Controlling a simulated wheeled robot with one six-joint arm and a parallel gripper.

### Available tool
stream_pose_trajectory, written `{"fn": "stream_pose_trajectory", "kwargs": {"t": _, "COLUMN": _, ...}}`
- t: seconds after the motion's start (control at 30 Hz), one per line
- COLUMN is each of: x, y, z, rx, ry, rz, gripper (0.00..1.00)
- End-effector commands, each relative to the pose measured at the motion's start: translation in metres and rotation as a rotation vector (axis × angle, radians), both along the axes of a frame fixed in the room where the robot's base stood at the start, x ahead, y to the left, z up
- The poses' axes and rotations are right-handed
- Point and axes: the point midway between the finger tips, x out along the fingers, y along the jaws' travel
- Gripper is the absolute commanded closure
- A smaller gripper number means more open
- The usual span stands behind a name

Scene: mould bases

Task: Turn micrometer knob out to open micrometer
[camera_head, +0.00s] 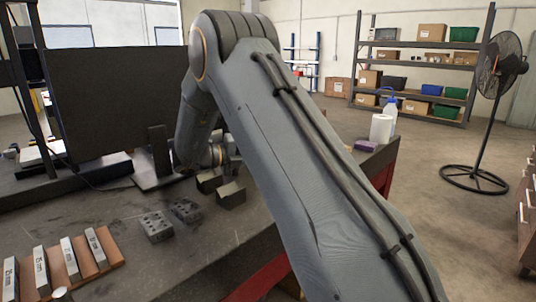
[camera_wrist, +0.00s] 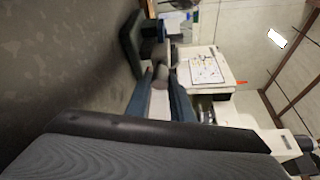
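In the wrist view the two dark blue fingers of my gripper (camera_wrist: 161,72) stand apart, pointing away from the camera. A small grey cylinder (camera_wrist: 160,77), which looks like the micrometer knob, shows between their tips. I cannot tell whether the fingers touch it. A dark curved bracket (camera_wrist: 130,45) stands just beyond and to the left, perhaps the micrometer's frame or stand. In the head view my arm bends down to the bench (camera_head: 215,235), and my gripper and the micrometer cannot be made out there.
Gauge blocks (camera_head: 70,258) lie on a wooden board at the front left. Metal blocks (camera_head: 158,226) sit mid-bench. A dark panel (camera_head: 105,105) stands at the back. Bench space shows left of the metal blocks.

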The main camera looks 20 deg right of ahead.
Motion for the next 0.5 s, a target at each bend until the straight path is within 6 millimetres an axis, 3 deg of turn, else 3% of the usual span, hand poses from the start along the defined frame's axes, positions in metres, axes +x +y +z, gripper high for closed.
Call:
{"fn": "stream_pose_trajectory", "kwargs": {"t": 0.03, "x": 0.0011, "y": 0.0004, "z": 0.0007, "rx": 0.0, "ry": -0.002, "rz": 0.003, "gripper": 0.73}}
{"fn": "stream_pose_trajectory", "kwargs": {"t": 0.1, "x": 0.0009, "y": 0.0004, "z": 0.0007, "rx": 0.0, "ry": -0.002, "rz": 0.003, "gripper": 0.61}}
{"fn": "stream_pose_trajectory", "kwargs": {"t": 0.5, "x": 0.0006, "y": 0.0002, "z": 0.007, "rx": 0.001, "ry": -0.003, "rz": 0.001, "gripper": 0.61}}
